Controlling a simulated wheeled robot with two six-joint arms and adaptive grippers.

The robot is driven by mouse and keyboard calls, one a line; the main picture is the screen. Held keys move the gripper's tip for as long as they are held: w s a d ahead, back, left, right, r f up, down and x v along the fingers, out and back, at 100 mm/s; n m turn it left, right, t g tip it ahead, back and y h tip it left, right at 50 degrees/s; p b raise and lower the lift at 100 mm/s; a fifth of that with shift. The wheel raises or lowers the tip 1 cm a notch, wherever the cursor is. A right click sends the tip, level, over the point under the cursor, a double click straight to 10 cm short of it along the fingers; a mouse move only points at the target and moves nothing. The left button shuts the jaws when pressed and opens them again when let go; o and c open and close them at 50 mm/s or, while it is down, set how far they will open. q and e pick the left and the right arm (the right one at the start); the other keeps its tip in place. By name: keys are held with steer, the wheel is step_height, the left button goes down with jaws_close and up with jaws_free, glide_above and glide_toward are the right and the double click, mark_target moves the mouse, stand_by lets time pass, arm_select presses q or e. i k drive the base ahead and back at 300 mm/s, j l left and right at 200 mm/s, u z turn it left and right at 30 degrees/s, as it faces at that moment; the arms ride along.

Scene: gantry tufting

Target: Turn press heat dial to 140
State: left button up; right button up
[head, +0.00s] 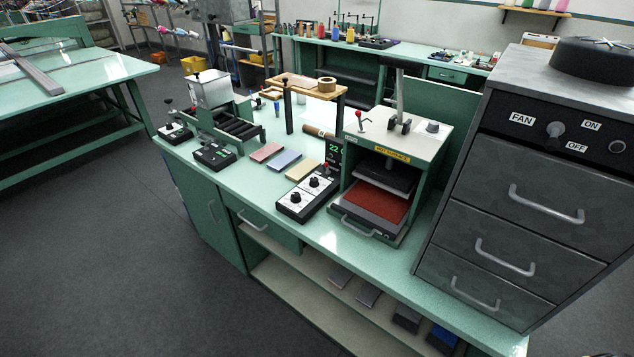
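The heat press (425,152) is a green-framed box with a yellow hot-surface label, standing on the green bench. Its front is open, showing a dark upper plate and a red pad (383,203). Left of it lies a control box (294,212) with a white face and two black dials, a nearer one (295,198) and a farther one (314,183). I cannot tell which dial sets the heat, and their scale marks are too small to read. A small dark display (335,150) behind the box shows green digits, seemingly 22. Neither gripper is in view.
A grey drawer cabinet (545,195) with a fan switch stands close on the press's right. Left of the control box lie pink, blue and yellow blocks (303,170). A roller machine (222,125) and smaller control boxes (215,155) stand farther left. The floor in front is clear.

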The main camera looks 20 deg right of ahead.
mark_target(295, 196)
steer(key=i+j+z, duration=0.1)
steer(key=j, duration=0.3)
steer(key=i+j+z, duration=0.15)
steer(key=j, duration=0.25)
steer(key=i+j+z, duration=0.1)
steer(key=j, duration=0.3)
steer(key=i+j+z, duration=0.1)
steer(key=i+j, duration=0.15)
steer(key=j, duration=0.15)
steer(key=i+j+z, duration=0.1)
steer(key=j, duration=0.35)
steer(key=i+j+z, duration=0.15)
steer(key=j, duration=0.3)
steer(key=k+l, duration=0.05)
